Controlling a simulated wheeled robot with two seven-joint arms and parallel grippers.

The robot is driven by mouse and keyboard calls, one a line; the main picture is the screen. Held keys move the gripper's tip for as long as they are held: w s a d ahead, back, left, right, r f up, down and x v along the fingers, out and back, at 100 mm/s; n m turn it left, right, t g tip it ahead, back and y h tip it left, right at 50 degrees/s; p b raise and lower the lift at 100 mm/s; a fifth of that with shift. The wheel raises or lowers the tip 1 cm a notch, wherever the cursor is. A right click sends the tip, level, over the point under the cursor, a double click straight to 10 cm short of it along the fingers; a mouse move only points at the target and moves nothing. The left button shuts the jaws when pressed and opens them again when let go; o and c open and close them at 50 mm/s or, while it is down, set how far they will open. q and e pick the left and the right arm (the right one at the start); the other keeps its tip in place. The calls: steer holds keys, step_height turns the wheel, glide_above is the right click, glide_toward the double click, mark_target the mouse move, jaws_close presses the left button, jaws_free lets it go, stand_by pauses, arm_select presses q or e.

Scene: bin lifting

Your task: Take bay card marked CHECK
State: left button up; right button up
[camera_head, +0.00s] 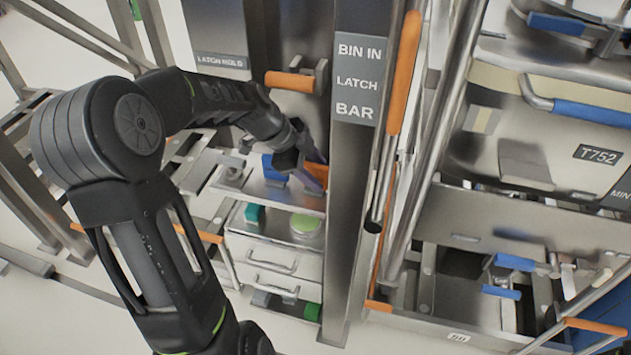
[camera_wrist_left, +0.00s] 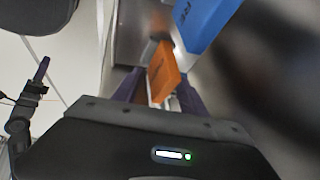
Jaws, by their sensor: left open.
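My left gripper (camera_head: 311,177) reaches in from the left to a metal shelf beside a grey post. In the left wrist view its fingers (camera_wrist_left: 160,90) are apart, with an orange card (camera_wrist_left: 164,70) showing between them. I cannot tell whether either finger touches it. The orange card also shows in the head view (camera_head: 319,168), partly hidden by the gripper. I can read no CHECK marking on any card. My right gripper is not in view.
The grey post with a "BIN IN LATCH BAR" sign (camera_head: 358,80) stands just right of my gripper. Below the shelf are drawers (camera_head: 275,262) and a green round item (camera_head: 304,224). A large metal bin marked T752 (camera_head: 560,155) is at the right.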

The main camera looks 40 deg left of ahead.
arm_select(q)
steer(key=shift+c, duration=0.2)
jaws_close()
stand_by(0.5)
